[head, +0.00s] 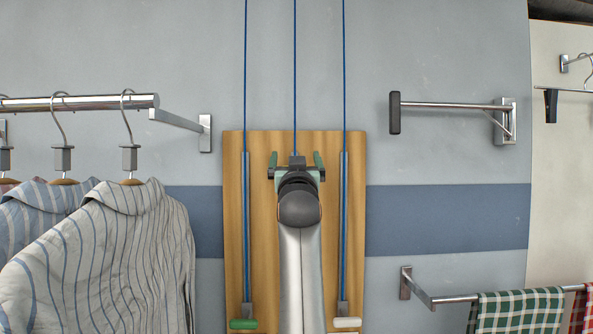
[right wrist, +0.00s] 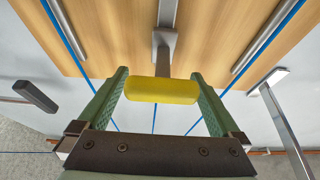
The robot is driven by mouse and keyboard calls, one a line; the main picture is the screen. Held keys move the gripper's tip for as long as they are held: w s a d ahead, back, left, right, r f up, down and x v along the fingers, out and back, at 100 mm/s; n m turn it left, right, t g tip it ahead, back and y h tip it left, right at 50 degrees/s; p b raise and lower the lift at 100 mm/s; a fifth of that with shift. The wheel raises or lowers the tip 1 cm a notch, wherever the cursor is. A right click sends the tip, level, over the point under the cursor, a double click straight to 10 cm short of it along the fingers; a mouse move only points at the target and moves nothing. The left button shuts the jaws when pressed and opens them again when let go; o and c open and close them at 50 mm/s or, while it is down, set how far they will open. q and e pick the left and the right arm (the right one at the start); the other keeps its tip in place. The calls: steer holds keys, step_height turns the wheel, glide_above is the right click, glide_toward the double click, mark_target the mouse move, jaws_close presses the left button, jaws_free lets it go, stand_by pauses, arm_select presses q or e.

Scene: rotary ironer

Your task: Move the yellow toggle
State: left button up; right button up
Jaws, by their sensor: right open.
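The yellow toggle (right wrist: 162,91) shows in the right wrist view as a rounded bar at the end of a grey stem on the wooden board. My right gripper (right wrist: 160,76) is open, with one green finger on each side of the toggle. The toggle's ends come close to both fingers; I cannot tell whether they touch. In the head view my right gripper (head: 296,163) is in front of the board's middle, at the central cord, and hides the toggle. My left gripper is not in view.
The wooden board (head: 233,220) also carries a green handle (head: 243,324) and a white handle (head: 347,323) on side rods. Striped shirts (head: 130,250) hang left. A wall bracket (head: 450,105) and a rail with checked cloths (head: 520,310) are right.

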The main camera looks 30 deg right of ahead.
steer(key=b+v, duration=0.4)
steer(key=v, duration=0.8)
